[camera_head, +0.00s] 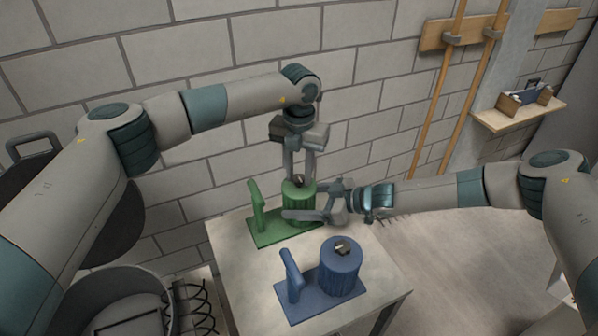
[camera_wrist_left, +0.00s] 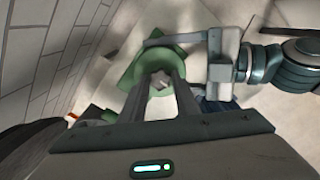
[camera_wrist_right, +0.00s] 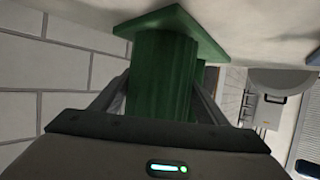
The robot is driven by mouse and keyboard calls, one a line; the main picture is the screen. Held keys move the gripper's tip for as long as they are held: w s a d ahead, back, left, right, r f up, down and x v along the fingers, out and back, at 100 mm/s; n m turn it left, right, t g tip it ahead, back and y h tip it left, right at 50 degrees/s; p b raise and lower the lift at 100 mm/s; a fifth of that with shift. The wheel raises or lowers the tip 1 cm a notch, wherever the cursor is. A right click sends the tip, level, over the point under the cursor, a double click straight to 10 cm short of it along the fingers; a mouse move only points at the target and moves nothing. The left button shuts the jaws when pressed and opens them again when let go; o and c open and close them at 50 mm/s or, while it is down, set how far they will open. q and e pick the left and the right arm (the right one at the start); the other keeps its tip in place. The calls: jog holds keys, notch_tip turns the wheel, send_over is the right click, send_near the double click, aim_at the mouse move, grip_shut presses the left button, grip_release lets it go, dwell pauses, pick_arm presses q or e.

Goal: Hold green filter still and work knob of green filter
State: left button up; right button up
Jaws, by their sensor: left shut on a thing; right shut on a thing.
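The green filter (camera_head: 293,209) is a ribbed green cylinder on a green base plate with a green upright at its left, standing on the table. My left gripper (camera_head: 299,180) points down from above and is shut on the dark knob on the filter's top. In the left wrist view the knob (camera_wrist_left: 160,82) sits between the fingertips. My right gripper (camera_head: 305,208) comes in from the right and is shut on the filter's cylinder. In the right wrist view its fingers flank the green body (camera_wrist_right: 160,75). The fingers partly hide the cylinder.
A blue filter (camera_head: 340,268) of the same shape stands in front on the same light table (camera_head: 240,265). A bin (camera_head: 120,300) is at lower left. A block wall is close behind. A shelf (camera_head: 520,112) with a small caddy hangs at the far right.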

aim_at(299, 178)
pick_arm(q)
jog(key=o, duration=1.1)
jog(key=shift+c, duration=0.2)
jog(key=shift+r, duration=0.2)
notch_tip(299, 178, up, 12)
jog(key=shift+f, duration=0.15)
pick_arm(e)
jog(key=o, duration=1.5)
jog(key=shift+o, duration=0.2)
jog(key=shift+d, duration=0.1)
jog(key=v, duration=1.2)
